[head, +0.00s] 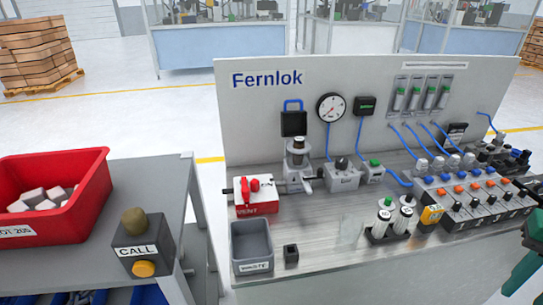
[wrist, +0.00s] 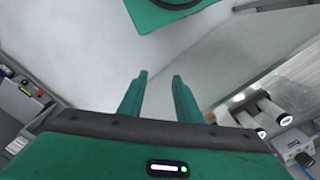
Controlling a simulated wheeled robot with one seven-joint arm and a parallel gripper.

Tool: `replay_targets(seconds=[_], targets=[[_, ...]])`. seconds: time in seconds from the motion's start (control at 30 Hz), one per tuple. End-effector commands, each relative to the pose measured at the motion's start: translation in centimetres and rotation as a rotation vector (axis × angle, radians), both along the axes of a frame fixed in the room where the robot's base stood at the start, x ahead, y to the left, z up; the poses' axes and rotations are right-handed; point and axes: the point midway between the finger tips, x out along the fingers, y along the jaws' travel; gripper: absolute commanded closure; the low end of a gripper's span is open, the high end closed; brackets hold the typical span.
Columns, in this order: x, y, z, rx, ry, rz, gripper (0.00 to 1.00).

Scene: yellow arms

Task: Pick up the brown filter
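A short brown, rounded piece (head: 134,221), the only brown filter-like thing I see, sits on top of the grey CALL box (head: 140,252) at the left in the head view. The wrist view does not show it. My gripper (wrist: 160,76) is open in the wrist view, with two green fingers apart and nothing between them. In the head view only green parts of my arm show at the far right edge, far from the brown piece.
A red bin (head: 95,190) of pale blocks stands left of the CALL box. The Fernlok bench (head: 330,270) carries a grey waste bin (head: 250,243), a small black block (head: 291,256), a black rack (head: 388,234) of white cylinders and a valve row (head: 490,200).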

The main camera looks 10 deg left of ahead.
Motion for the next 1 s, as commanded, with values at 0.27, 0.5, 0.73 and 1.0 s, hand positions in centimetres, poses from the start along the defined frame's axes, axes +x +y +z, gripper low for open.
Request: replay_targets(seconds=[0.27,0.5,0.73,1.0], targets=[[0.0,0.0,0.0,0.0,0.0,-0.001,0.69],[0.2,0.3,0.6,-0.018,-0.04,0.046,0.55],[10.6,6.2,1.2,-0.092,-0.254,0.383,0.55],[21.0,18.2,2.1,0.016,-0.566,0.869,0.55]])
